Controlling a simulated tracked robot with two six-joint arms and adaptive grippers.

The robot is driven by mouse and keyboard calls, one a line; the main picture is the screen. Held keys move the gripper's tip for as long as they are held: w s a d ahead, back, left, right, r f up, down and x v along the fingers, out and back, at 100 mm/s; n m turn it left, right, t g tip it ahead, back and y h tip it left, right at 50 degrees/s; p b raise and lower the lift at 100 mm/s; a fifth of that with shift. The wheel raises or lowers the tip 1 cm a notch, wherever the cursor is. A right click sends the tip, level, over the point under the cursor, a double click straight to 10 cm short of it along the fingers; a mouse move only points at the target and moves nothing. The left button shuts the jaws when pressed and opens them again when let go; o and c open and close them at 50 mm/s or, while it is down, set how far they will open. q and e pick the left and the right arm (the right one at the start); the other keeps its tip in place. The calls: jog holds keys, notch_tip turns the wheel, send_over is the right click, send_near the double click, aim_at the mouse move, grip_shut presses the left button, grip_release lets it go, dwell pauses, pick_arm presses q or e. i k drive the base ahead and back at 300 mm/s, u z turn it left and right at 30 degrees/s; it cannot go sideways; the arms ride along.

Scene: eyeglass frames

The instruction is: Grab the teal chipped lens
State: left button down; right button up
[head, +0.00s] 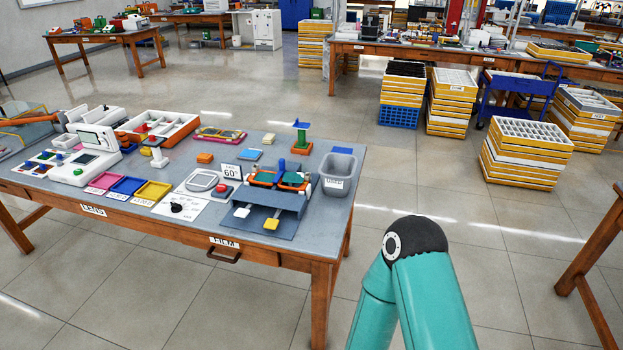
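Two teal lens-like pieces sit in orange holders on a dark blue-grey fixture (270,205) at the right part of the work table. The right teal piece (292,179) and the left teal piece (265,176) are small here, and I cannot make out a chip on either. Neither of my grippers is in view. A teal arm link of mine with a black joint rises at the lower right, beyond the table's right edge, and its gripper does not show.
A grey bin (338,172) stands right of the fixture. Left of it are a small "60" sign (231,172), a white round-dial plate (180,207) and pink, blue and yellow trays (153,191). The table's front right corner is clear. Stacked crates (523,155) stand on the floor behind.

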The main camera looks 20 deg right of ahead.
aim_at(289, 177)
jog(key=z, duration=0.05)
jog(key=i, duration=1)
jog(key=u, duration=0.05)
